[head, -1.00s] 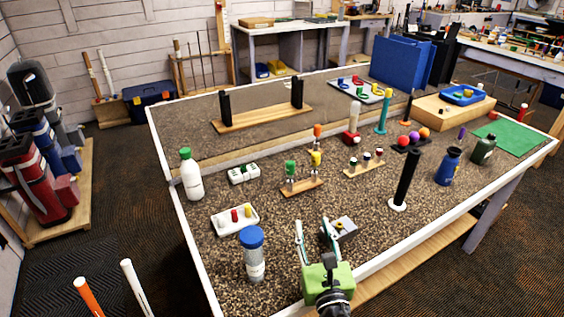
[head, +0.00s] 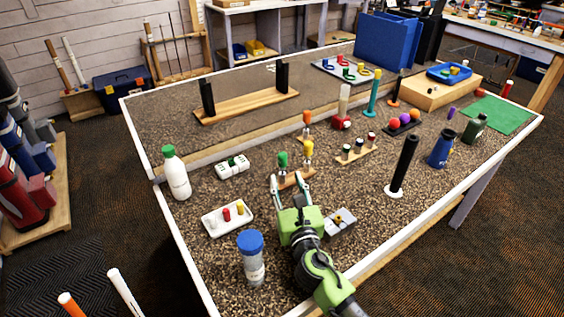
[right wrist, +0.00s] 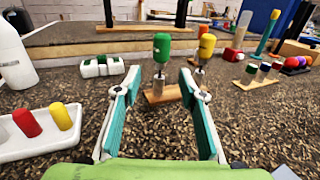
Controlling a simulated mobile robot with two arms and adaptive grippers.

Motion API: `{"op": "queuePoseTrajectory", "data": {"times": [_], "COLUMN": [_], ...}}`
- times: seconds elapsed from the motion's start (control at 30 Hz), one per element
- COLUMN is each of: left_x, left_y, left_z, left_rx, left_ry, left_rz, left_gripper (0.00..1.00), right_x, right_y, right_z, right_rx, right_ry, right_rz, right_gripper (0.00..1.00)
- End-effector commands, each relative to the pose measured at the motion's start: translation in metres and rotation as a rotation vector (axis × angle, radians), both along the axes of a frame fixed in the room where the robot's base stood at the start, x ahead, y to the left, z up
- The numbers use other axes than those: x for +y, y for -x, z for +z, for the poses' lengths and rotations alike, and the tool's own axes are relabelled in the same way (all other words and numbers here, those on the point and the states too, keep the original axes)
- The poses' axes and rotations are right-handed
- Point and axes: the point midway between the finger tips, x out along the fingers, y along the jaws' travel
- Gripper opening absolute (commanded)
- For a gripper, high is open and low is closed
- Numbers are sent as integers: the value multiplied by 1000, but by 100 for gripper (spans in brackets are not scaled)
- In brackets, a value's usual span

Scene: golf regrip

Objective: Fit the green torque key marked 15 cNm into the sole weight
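The green-handled torque key (head: 283,159) stands upright in a small wooden rack (head: 296,179), beside a yellow-handled and an orange-handled key. In the right wrist view, the green key (right wrist: 161,47) is straight ahead, beyond the fingertips; its marking is not legible. My right gripper (head: 291,184) is open and empty, just in front of the rack. Its spread fingers (right wrist: 160,86) also show in the wrist view, with the key apart from them. A grey metal block (head: 341,224) sits right of the gripper; I cannot make out the sole weight there. My left gripper is out of view.
A white tray (head: 212,225) with coloured pegs and a blue-capped jar (head: 254,265) stand left of my right arm. A white bottle (head: 175,180) stands farther left. A black post (head: 403,166) and a second rack (head: 352,158) stand to the right.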

Motion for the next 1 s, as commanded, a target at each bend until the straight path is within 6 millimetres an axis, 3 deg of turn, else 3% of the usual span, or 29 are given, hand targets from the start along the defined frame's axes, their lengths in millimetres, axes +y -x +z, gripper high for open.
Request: {"op": "queuePoseTrajectory", "data": {"times": [0.4,0.7,0.83,0.87,1.0], "left_x": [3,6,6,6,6], "left_y": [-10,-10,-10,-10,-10], "left_z": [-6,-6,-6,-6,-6], "left_rx": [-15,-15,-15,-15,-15], "left_ry": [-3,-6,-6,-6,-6], "left_rz": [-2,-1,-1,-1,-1], "left_gripper": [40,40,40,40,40], "right_x": [9,10,10,10,10], "right_y": [-48,-52,-52,-52,-52], "right_z": [-7,-6,-7,-7,-6], "right_rx": [0,0,0,0,0], "right_ry": [0,0,0,0,0], "right_rz": [0,0,0,0,0], "right_gripper": [38,38,4,0,0]}}
